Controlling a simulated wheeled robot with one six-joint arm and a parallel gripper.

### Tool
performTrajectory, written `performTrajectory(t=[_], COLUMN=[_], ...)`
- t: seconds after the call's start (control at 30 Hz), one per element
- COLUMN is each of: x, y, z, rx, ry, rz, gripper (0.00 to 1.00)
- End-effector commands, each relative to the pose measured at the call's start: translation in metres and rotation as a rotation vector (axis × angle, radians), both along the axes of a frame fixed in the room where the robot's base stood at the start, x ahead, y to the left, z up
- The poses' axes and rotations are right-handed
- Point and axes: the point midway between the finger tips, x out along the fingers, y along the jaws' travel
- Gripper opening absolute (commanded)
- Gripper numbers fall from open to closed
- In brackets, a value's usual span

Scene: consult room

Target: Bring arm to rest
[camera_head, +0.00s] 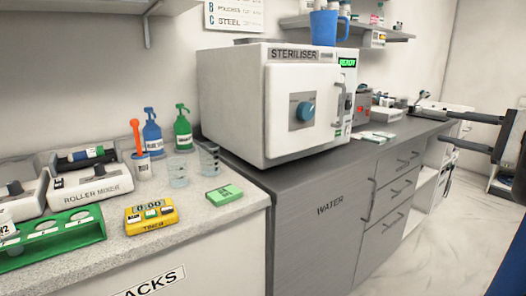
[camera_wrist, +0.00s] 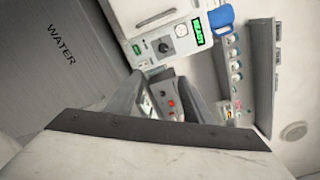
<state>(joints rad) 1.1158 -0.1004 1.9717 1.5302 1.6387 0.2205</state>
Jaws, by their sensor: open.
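My gripper (camera_head: 446,127) is at the right edge of the head view, its two dark fingers spread apart and pointing left. Nothing is between them. They appear in front of the far end of the grey counter; their exact distance from it is hard to tell. In the wrist view the two fingers of my gripper (camera_wrist: 160,85) stand apart, with a grey box with red buttons (camera_wrist: 173,102) seen beyond the gap. The wrist picture is tilted, with the WATER cabinet (camera_wrist: 60,45) at its left.
A white steriliser (camera_head: 235,100) stands on the grey counter (camera_head: 290,180), a blue jug (camera_head: 324,28) on top. The left worktop holds a roller mixer (camera_head: 90,187), a green rack (camera_head: 55,238), a yellow timer (camera_head: 150,215) and bottles. Open floor (camera_head: 440,240) lies at right.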

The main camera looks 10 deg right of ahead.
Motion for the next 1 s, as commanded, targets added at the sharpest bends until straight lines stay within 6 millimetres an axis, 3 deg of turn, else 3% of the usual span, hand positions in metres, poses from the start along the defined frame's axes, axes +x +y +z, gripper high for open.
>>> performTrajectory(t=[0.27, 0.47, 0.73, 1.0], x=[0.007, 0.009, 0.0, -0.04], y=[0.038, 0.077, 0.158, 0.241], z=[-0.017, -0.038, -0.085, -0.15], rx=[-0.052, -0.116, -0.288, -0.563], ry=[0.059, 0.122, 0.244, 0.363], rz=[0.047, 0.098, 0.216, 0.375], gripper=[0.47, 0.47, 0.47, 0.47])
